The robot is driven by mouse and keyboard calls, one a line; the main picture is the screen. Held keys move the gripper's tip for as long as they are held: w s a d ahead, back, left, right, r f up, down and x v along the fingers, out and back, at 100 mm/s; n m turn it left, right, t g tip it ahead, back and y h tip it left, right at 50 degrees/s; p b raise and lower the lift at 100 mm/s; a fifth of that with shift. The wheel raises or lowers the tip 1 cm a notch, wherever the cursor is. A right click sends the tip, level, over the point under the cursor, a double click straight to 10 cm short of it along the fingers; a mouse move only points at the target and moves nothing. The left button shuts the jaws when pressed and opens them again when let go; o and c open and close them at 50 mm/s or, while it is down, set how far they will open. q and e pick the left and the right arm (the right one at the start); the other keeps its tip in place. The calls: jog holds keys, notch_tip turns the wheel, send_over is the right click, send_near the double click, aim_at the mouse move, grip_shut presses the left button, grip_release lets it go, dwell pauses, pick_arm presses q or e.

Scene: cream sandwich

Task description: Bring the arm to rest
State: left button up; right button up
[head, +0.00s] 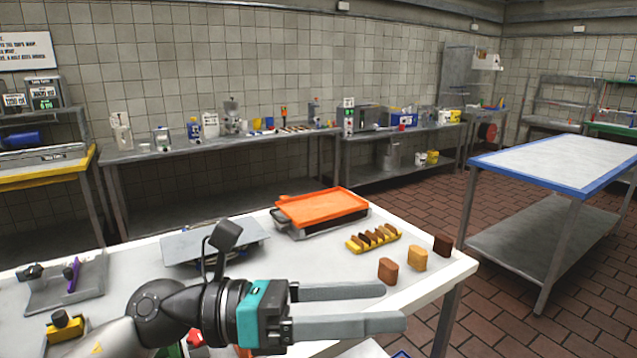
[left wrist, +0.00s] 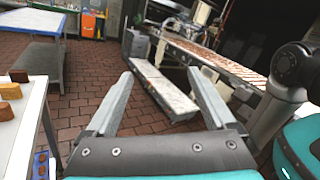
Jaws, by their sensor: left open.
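My left gripper (head: 395,307) reaches in from the left over the near part of the white table (head: 310,258) in the head view. Its two grey fingers are spread apart with nothing between them, pointing right. In the left wrist view the open fingers (left wrist: 162,95) stand in front of brick floor, past the table's edge. My right gripper is not in view.
An orange tray (head: 322,206) sits on the table's far side. A yellow rack with brown slices (head: 372,239) and separate brown and tan blocks (head: 417,258) stand near the right edge, beyond the fingers. A metal plate (head: 215,243) lies left. A blue-edged table (head: 560,165) stands right.

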pick_arm(q)
jog(key=w+a+r+n+t+y, duration=0.2)
jog(key=w+a+n+t, duration=0.2)
jog(key=n+t, duration=0.6)
jog(key=w+a+r+n+t+y, duration=0.2)
jog(key=w+a+n+t, duration=0.2)
jog(key=n+t, duration=0.65)
jog(key=a+f+n+g+y, duration=0.3)
jog(key=a+f+n+y, duration=0.35)
jog(key=f+n, duration=0.35)
jog(key=a+f+n+g+y, duration=0.3)
jog(key=a+f+n+y, duration=0.2)
jog(key=f+n+y, duration=0.4)
jog(key=s+a+f+n+g+h, duration=0.1)
jog(key=s+f+n+g, duration=0.9)
jog(key=s+f, duration=0.95)
jog(key=s+f+m+g, duration=0.2)
jog(key=s+f+g, duration=0.15)
jog(key=f, duration=1.75)
jog(key=s+a+f, duration=0.3)
jog(key=s+f, duration=1)
jog(key=s, duration=0.2)
